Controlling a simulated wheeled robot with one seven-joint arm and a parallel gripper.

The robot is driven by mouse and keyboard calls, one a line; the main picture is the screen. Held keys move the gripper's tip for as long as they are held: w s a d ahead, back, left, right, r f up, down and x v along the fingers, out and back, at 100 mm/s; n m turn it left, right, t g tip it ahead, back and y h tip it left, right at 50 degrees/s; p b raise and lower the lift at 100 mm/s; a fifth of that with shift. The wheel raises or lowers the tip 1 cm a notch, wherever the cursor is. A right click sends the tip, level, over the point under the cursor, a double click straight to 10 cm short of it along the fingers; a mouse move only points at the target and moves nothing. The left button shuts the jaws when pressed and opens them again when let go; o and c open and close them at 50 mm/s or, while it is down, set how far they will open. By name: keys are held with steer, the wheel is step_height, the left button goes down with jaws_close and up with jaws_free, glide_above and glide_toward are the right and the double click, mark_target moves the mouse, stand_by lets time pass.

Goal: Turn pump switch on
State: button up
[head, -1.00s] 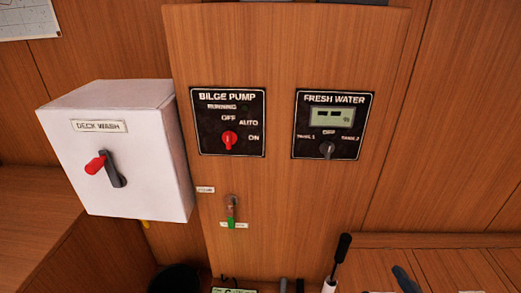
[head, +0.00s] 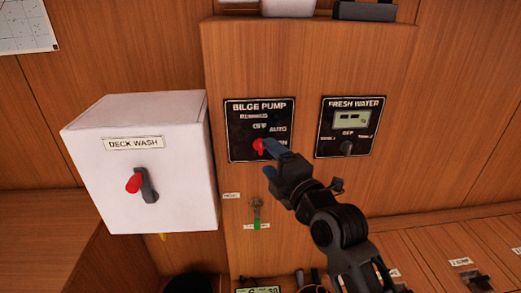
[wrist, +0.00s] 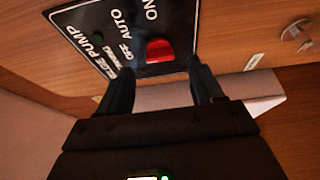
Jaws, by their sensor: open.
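The black bilge pump panel (head: 241,113) is on the wooden wall, with labels OFF, AUTO and ON beside its red switch knob (head: 259,147). The knob also shows in the wrist view (wrist: 160,50), near the ON label. My gripper (head: 272,147) comes from the lower right, its fingertips close to the knob and covering part of the ON label. In the wrist view my gripper (wrist: 158,68) is open, and the knob appears between and just beyond the two fingertips. I cannot tell whether a finger touches it. The knob's exact setting is not clear.
A white deck wash box (head: 138,180) with a red-tipped lever juts out at left. The fresh water panel (head: 348,127) with a dark knob is to the right. A counter is at lower right.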

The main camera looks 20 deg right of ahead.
mark_target(262, 150)
steer(key=shift+w+a+p, duration=0.1)
steer(key=shift+w+p, duration=0.2)
steer(key=shift+w, duration=1.5)
steer(key=shift+c, duration=0.5)
steer(key=c, duration=1)
steer(key=shift+o, duration=0.2)
